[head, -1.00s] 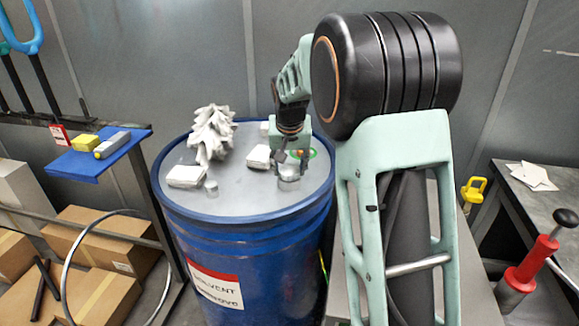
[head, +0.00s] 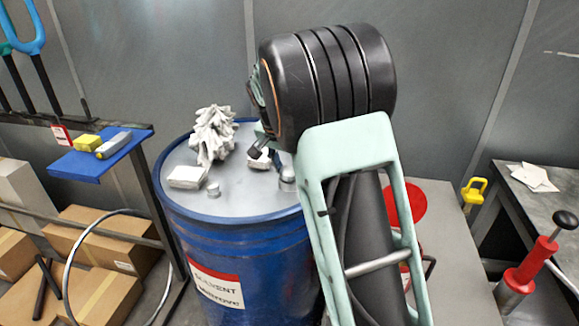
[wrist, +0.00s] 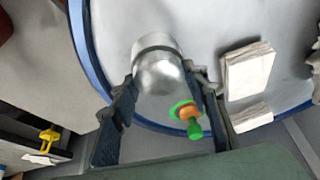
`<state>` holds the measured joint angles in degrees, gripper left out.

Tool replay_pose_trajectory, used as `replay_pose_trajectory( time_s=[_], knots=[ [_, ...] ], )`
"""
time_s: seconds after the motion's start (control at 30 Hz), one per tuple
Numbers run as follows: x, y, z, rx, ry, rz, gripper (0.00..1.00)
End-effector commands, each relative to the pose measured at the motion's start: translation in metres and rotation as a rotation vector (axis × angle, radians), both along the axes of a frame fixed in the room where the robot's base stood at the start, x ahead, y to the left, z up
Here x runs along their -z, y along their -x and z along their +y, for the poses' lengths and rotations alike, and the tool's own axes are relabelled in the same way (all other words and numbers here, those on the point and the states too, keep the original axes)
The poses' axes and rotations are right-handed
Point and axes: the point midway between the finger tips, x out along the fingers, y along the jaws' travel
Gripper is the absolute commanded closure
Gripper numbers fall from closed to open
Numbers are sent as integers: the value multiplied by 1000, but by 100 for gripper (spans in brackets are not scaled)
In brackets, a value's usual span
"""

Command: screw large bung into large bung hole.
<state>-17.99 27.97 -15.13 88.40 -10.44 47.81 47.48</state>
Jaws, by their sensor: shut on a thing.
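The large bung (wrist: 160,72) is a silver, dome-topped metal plug in the wrist view. My gripper (wrist: 163,84) has its two dark fingers closed around its sides. In the head view the bung (head: 287,181) stands at the right part of the grey top of the blue drum (head: 238,262), partly hidden by my arm. It looks upright at the drum top. The large bung hole is not visible, and I cannot tell how deep the bung sits. A small silver plug (head: 213,188) stands near the drum's front edge.
White folded cloths (head: 187,177) and a crumpled white heap (head: 213,133) lie on the drum top. A green and orange fitting (wrist: 187,112) is close to my fingers. Blue shelf (head: 75,165) left; bench (head: 540,205) right. A red disc (head: 405,205) shows behind my arm.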

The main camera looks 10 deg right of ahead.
Motion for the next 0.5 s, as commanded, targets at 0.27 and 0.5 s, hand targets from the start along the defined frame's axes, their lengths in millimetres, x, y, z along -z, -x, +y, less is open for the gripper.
replay_pose_trajectory(
  time_s=[0.27, 0.5],
  knots=[
    [0, 0, -2, 47, 3, -2, 85],
    [-1, -1, -1, 100, 2, -1, 85]
  ],
)
